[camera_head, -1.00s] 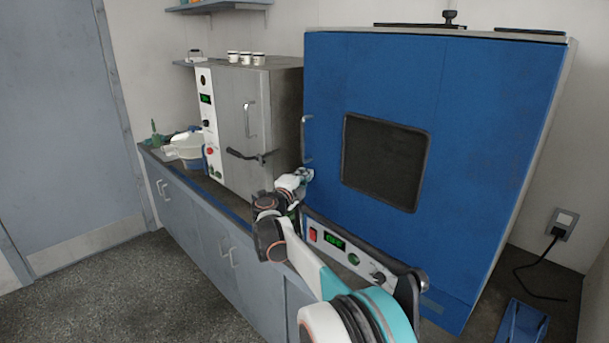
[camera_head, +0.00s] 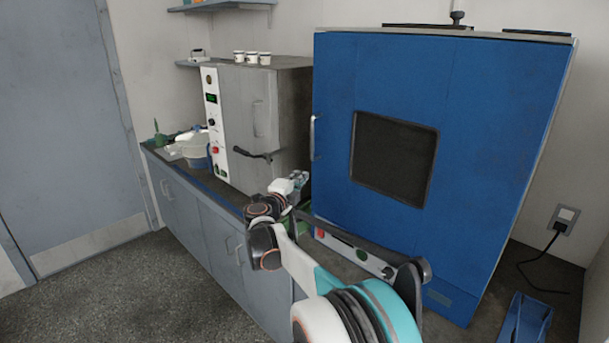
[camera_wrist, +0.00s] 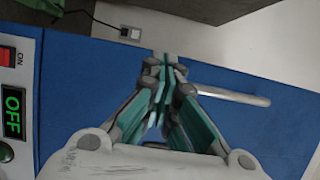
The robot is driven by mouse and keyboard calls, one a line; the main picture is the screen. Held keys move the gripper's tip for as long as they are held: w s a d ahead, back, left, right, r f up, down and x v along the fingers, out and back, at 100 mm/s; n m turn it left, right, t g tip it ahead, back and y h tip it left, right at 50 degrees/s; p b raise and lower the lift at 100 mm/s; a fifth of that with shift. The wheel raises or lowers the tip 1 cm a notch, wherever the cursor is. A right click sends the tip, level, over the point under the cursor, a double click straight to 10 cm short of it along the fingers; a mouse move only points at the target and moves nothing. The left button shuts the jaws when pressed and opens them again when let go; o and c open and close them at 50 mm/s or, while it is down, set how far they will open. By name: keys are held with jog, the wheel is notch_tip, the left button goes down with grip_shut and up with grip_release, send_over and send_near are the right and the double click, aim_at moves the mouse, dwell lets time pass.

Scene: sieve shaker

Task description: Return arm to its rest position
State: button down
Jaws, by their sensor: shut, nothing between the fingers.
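My gripper (camera_head: 299,178) is in front of the blue cabinet, near its lower left side in the head view. In the wrist view my gripper (camera_wrist: 163,62) has its teal-lined fingers together at the tips, with nothing held. My arm is bent, with the elbow low in the foreground.
A grey oven (camera_head: 290,110) stands left of the blue cabinet, with white cups (camera_head: 252,57) on top. A control panel (camera_head: 350,250) with a red switch lies below the blue door; its display reads OFF (camera_wrist: 13,112). A wall socket (camera_head: 565,217) is at right. Open floor (camera_head: 130,285) lies at left.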

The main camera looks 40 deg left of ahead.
jog(key=s+p, duration=0.1)
jog(key=s, duration=0.6)
jog(key=shift+s, duration=0.3)
jog(key=shift+d, duration=0.15)
